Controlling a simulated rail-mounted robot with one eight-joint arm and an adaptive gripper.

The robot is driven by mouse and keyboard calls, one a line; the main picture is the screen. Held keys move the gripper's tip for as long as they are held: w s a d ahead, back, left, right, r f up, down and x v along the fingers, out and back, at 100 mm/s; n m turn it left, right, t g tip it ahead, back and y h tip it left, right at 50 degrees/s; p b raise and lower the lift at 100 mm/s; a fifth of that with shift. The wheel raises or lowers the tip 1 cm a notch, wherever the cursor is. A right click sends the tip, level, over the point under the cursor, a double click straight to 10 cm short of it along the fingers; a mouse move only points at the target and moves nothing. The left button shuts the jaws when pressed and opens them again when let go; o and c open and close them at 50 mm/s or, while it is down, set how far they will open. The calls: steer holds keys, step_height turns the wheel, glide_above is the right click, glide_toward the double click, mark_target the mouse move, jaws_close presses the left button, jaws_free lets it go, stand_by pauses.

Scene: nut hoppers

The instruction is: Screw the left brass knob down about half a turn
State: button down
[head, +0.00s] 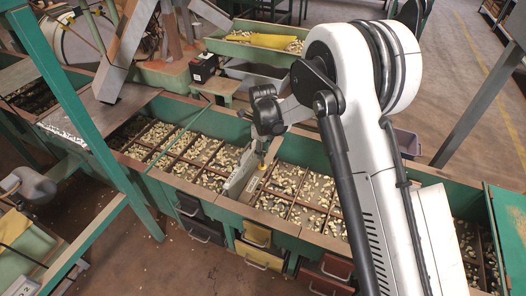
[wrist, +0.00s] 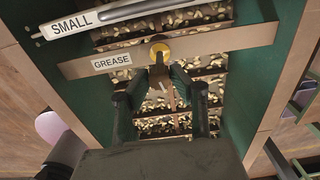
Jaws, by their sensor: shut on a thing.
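A round brass knob (wrist: 160,49) sits on a flat bar (wrist: 215,42) with a GREASE label, in the wrist view. My gripper (wrist: 159,70) is at the knob's near side, with its fingertips closed on it. The fingers partly cover the knob. In the head view my gripper (head: 262,149) points down over the middle of the hopper row, and a small yellowish bit of the knob (head: 262,166) shows below it. I see only one knob clearly.
A pale bar (wrist: 115,14) with a SMALL label lies just beyond the knob. Nut-filled compartments (head: 208,181) spread on both sides within green hopper walls (wrist: 250,80). Dark and yellow drawers (head: 257,234) are at the front.

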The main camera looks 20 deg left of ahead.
steer(key=shift+m, duration=1.1)
steer(key=c, duration=1.5)
jaws_free()
step_height(320, 180, up, 12)
steer(key=shift+r, duration=0.1)
